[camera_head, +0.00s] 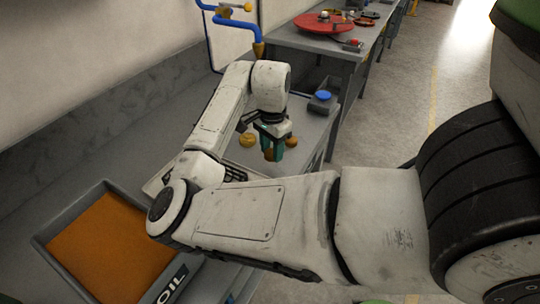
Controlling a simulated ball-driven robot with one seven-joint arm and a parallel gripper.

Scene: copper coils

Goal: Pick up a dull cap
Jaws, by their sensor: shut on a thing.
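My gripper (272,147) has teal fingers and hangs from my arm over the grey bench (222,158). It is shut on a small dull brown-orange cap (269,155), which shows low between the fingers and is partly covered by them. A yellow-gold round piece (247,140) is just left of the gripper. Another gold round piece (291,142) is just right of it. I cannot tell whether the held cap touches the bench.
A grey bin labelled OIL (165,290) with orange contents is at the lower left. A light slotted tray (160,180) is partly hidden behind my arm. A blue-topped box (322,97) is behind the gripper.

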